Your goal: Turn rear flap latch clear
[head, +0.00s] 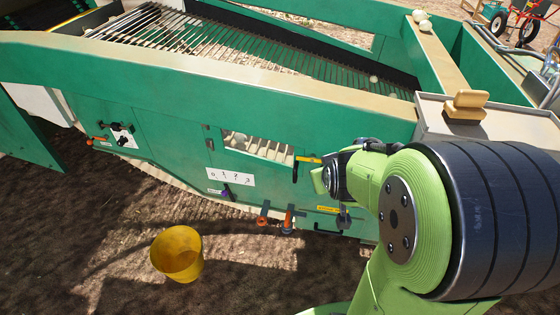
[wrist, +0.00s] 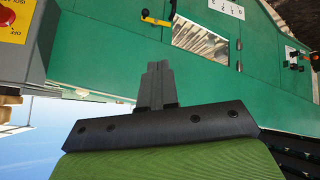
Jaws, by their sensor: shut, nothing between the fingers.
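A latch with a yellow handle (head: 308,160) and a black bar sits on the green side panel, at the right end of a small window. In the wrist view the yellow handle (wrist: 155,19) is near the top edge, with the black bar beside it. I cannot tell for sure that this is the rear flap latch. My gripper (wrist: 155,66) is shut and empty, its fingers pointing toward the green panel below the handle in the picture. It appears apart from the latch. In the head view my arm hides the fingers.
The small window (head: 258,148) shows slats and pale round things. A numbered white plate (head: 230,176), a purple knob (head: 226,191) and orange-handled levers (head: 288,220) are on the panel. A yellow bucket (head: 178,253) stands on the soil.

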